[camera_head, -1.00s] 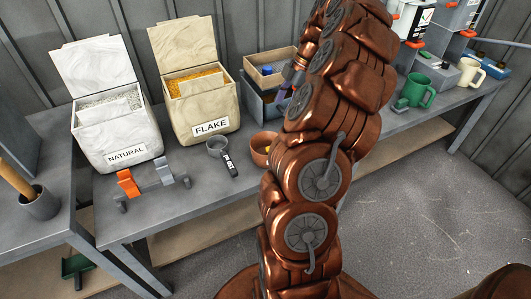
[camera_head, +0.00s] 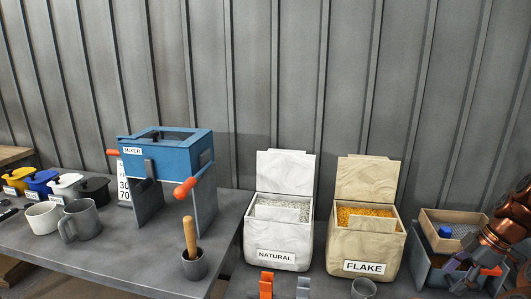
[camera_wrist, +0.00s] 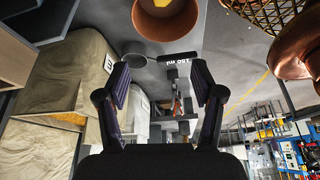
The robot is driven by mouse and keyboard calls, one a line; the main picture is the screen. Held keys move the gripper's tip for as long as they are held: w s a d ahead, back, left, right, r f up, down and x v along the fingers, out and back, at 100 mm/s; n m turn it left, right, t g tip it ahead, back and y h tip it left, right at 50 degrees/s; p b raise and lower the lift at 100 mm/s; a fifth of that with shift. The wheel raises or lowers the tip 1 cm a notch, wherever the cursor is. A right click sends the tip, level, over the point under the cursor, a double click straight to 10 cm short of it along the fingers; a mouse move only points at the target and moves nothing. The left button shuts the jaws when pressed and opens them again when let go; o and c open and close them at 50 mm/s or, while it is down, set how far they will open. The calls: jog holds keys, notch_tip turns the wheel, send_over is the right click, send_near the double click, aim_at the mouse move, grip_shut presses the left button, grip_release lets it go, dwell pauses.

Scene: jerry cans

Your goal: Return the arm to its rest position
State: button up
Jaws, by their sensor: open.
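My copper arm (camera_head: 513,232) enters at the right edge of the head view. My gripper (camera_head: 466,274) is at its end, in front of the wooden and blue boxes at the lower right, partly cut off. In the wrist view my gripper (camera_wrist: 162,88) has its two dark fingers spread wide apart, with nothing between them. Beyond the fingers, the wrist view shows a grey cup (camera_wrist: 145,60) with a dark handle labelled 150 ml and an orange-brown bowl (camera_wrist: 165,18), both clear of the fingers.
A NATURAL bin (camera_head: 278,258) and a FLAKE bin (camera_head: 362,267) stand left of my gripper. Boxes (camera_head: 452,228) are behind it. Further left are a blue mixer (camera_head: 170,152), a pot with a wooden-handled tool (camera_head: 194,265), mugs (camera_head: 80,220) and small coloured tubs (camera_head: 40,180).

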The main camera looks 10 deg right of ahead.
jog(key=s+a+r+m+g, duration=0.1)
jog(key=a+r+m, duration=0.1)
jog(key=a, duration=1)
jog(key=s+a+r+m+g, duration=0.1)
jog(key=a+r+g, duration=0.1)
jog(key=a, duration=1.1)
jog(key=s+a+f+m+g+h, duration=0.1)
jog(key=s+a+f+m, duration=0.15)
jog(key=s, duration=0.45)
jog(key=s+a+f+m+h, duration=0.1)
jog(key=s+a+m+h, duration=0.1)
jog(key=s+a+m, duration=0.35)
jog(key=s+a+f+m+g+h, duration=0.1)
jog(key=s+a, duration=0.1)
jog(key=s, duration=0.6)
notch_tip(320, 180, up, 14)
jog(key=t+p, duration=0.1)
jog(key=p, duration=1.2)
jog(key=shift+w+r+p, duration=0.15)
jog(key=shift+r+p, duration=0.05)
jog(key=shift+p, duration=0.15)
jog(key=shift+m, duration=0.3)
